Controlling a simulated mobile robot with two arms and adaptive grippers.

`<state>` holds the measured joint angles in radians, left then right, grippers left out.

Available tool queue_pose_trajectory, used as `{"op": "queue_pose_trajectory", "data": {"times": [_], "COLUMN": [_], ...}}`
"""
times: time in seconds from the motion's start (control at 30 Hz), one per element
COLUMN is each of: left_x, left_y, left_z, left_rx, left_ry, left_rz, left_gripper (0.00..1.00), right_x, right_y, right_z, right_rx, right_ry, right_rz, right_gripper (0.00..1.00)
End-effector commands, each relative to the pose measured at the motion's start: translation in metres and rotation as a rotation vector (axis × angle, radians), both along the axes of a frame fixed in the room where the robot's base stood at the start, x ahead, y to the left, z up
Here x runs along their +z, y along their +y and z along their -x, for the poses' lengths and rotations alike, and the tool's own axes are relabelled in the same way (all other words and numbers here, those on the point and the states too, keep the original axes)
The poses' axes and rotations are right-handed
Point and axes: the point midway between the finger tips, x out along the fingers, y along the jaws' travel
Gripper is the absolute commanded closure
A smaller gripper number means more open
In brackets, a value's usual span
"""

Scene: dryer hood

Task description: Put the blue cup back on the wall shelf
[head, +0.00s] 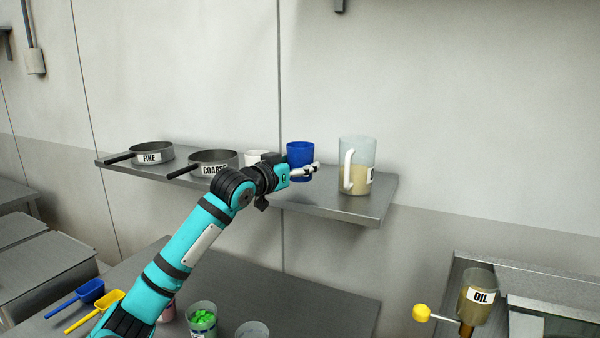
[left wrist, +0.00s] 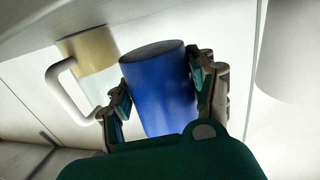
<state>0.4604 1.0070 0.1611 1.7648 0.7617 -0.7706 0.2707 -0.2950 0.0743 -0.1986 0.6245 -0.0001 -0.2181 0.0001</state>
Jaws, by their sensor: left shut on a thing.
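The blue cup (head: 299,153) is upright at the wall shelf (head: 365,208), between a white cup and a clear pitcher. My left gripper (head: 305,171) reaches in from the left and is shut on the blue cup. In the left wrist view the blue cup (left wrist: 160,90) sits between the two fingers (left wrist: 163,98). The gripper hides the cup's lower part in the head view, so I cannot tell whether its base touches the shelf. My right gripper is not in view.
The pitcher (head: 358,160), with tan contents and a white handle, stands close right of the cup. The white cup (head: 254,157) stands close left. Pans marked FINE (head: 152,153) and COARSE (head: 214,161) are farther left. A counter (head: 290,290) with scoops and containers lies below.

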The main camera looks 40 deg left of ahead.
Motion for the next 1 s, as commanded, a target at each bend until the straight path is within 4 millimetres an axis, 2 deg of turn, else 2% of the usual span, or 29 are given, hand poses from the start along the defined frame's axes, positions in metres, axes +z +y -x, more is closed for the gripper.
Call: {"op": "queue_pose_trajectory", "data": {"times": [0.1,0.2,0.6,0.63,0.8,1.0], "left_x": [-0.019,-0.029,-0.036,-0.036,-0.035,-0.035], "left_y": [-0.001,-0.001,-0.001,-0.001,-0.001,-0.001], "left_z": [0.000,0.000,0.001,0.001,0.000,0.000], "left_rx": [-0.002,-0.002,-0.001,-0.001,-0.001,-0.001], "left_ry": [0.007,0.005,0.003,0.003,0.003,0.003], "left_rz": [0.005,0.003,0.001,0.001,0.001,0.001], "left_gripper": [0.79,0.79,0.79,0.41,0.19,0.18], "right_x": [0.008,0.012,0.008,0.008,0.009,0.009], "right_y": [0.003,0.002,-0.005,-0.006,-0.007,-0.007], "right_z": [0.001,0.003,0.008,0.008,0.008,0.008], "right_rx": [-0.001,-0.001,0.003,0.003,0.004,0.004], "right_ry": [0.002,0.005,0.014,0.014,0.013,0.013], "right_rz": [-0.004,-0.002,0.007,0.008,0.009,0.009], "right_gripper": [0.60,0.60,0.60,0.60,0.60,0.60]}}
